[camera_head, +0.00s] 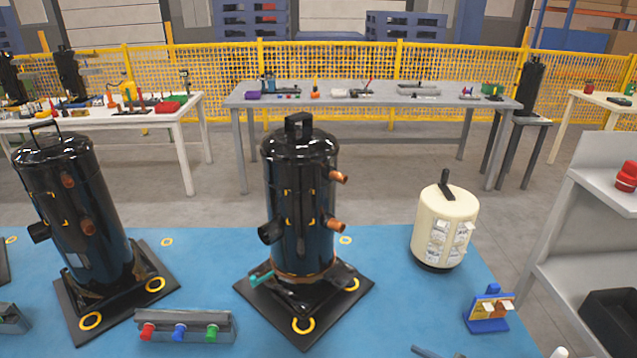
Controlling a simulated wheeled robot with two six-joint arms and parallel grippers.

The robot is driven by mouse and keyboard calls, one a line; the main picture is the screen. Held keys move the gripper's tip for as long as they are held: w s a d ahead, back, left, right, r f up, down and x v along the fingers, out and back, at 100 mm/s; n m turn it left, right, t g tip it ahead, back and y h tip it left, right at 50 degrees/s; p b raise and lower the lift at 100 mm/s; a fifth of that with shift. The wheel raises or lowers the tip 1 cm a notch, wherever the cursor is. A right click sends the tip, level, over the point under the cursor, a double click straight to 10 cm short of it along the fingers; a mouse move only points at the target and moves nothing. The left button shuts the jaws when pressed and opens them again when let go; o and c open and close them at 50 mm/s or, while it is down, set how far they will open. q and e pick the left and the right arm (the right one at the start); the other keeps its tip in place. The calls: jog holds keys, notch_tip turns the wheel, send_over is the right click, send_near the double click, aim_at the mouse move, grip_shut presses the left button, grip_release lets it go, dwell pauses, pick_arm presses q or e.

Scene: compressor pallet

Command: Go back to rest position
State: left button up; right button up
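Neither of my grippers shows in the head view. A black compressor (300,205) stands upright on a dark square base (303,331) in the middle, with copper stubs on its right side and a handle on top. A second black compressor (75,215) stands on a similar dark base (88,321) at the left. A cream cylinder (441,228) with a black handle and labels stands at the right.
All stand on a blue surface (205,262). A grey block with red, blue and green knobs (182,326) lies in front. A blue holder (488,310) is at right, near a grey shelf (590,235). Workbenches (375,99) and yellow fencing (345,62) are behind.

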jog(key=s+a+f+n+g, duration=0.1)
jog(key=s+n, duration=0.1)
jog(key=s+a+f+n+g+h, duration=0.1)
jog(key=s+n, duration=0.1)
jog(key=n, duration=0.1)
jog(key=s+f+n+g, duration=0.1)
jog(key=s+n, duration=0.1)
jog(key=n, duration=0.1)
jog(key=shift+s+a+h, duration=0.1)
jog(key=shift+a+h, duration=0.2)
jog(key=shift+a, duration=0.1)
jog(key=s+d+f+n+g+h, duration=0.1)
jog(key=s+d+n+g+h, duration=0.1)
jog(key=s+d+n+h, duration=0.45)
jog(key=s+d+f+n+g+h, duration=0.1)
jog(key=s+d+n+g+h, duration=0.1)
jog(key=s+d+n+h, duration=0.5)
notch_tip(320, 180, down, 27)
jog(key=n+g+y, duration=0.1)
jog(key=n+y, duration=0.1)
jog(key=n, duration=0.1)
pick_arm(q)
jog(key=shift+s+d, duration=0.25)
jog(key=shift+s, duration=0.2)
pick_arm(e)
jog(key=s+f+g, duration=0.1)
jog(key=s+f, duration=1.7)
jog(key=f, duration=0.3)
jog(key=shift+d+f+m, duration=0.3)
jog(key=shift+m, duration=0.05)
